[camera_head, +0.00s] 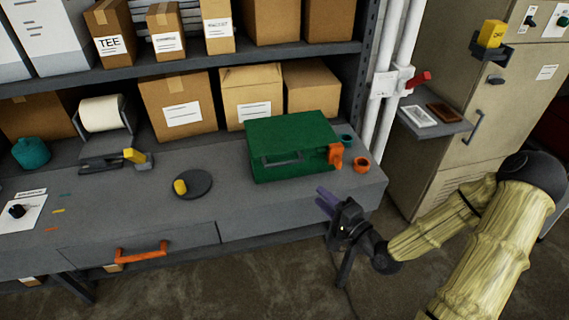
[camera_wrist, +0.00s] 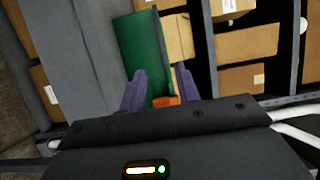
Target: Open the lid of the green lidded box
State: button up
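The green lidded box (camera_head: 293,148) sits on the grey workbench near its right end, its lid shut. A dark handle (camera_head: 282,160) is on its front, and an orange latch or tab (camera_head: 335,154) is at its right side. My gripper (camera_head: 326,200) is in front of the bench edge, below and apart from the box's right front corner. In the wrist view my gripper (camera_wrist: 160,88) has its two purple fingers spread apart, with nothing held. The green box (camera_wrist: 140,50) and the orange part (camera_wrist: 165,101) show between and beyond the fingers.
An orange ring (camera_head: 361,165) and a teal ring (camera_head: 347,139) lie right of the box. A dark disc with a yellow knob (camera_head: 193,185) lies left of it. Cardboard boxes (camera_head: 178,105) stand behind, under a shelf (camera_head: 200,64). White pipes (camera_head: 390,90) rise at right.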

aim_at(286, 165)
jog(key=shift+w+f, duration=0.1)
jog(key=b+x, duration=0.2)
jog(key=x, duration=1.5)
jog(key=shift+w+a, duration=0.1)
grip_shut()
